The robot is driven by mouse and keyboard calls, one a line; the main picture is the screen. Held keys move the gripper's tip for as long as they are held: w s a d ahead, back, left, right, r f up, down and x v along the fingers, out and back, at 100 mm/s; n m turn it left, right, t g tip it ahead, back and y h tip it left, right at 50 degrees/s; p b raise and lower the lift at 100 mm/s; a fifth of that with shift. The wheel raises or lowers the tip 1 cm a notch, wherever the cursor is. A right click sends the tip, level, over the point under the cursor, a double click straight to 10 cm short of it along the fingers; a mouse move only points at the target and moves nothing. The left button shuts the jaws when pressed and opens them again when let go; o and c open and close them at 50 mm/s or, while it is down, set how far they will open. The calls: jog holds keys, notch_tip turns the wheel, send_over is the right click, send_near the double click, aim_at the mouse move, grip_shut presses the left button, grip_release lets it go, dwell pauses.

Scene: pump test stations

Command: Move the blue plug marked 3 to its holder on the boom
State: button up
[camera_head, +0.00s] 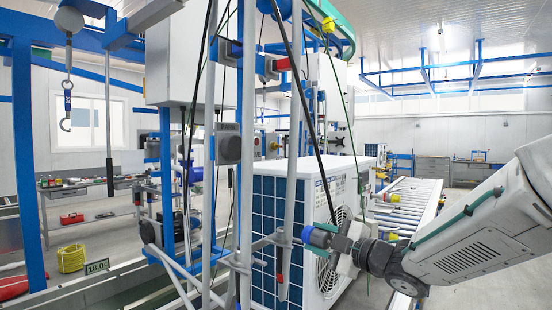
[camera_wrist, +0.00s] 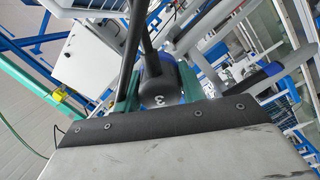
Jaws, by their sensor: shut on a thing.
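My gripper (camera_head: 343,244) is shut on the blue plug marked 3 (camera_head: 318,238), in front of the white unit with blue fins. In the wrist view the plug (camera_wrist: 158,88) sits between the fingers, with its dark body and white 3 facing the camera. Its blue part shows behind the body. A black cable (camera_head: 305,110) slants down from above toward the plug. Upright grey poles (camera_head: 292,150) stand just left of the plug, and the plug appears apart from them. I cannot tell which fitting is the plug's holder on the boom.
The white unit (camera_head: 338,190) stands close behind my gripper. A roller conveyor (camera_head: 415,192) runs back on the right. A red fitting (camera_head: 282,64) and a yellow one (camera_head: 328,25) are higher up. A thin green cord (camera_head: 345,95) hangs near the poles.

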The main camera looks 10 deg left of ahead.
jog(key=s+a+r+n+g+y, duration=0.1)
jog(key=s+a+r+n, duration=0.25)
jog(key=r, duration=0.35)
jog(key=s+a+r+n+g+y, duration=0.1)
jog(key=s+a+r+n, duration=0.1)
jog(key=s+r+n, duration=0.3)
send_near(236, 148)
jog(key=shift+d+r+g+h, duration=0.2)
jog(key=shift+r+g+h, duration=0.1)
jog(key=shift+r, duration=0.1)
jog(key=shift+a, duration=0.1)
jog(key=shift+x, duration=2.85)
jog(key=shift+w+a, duration=0.15)
jog(key=shift+a, duration=0.2)
jog(key=o, duration=1.4)
jog(key=shift+c, duration=0.2)
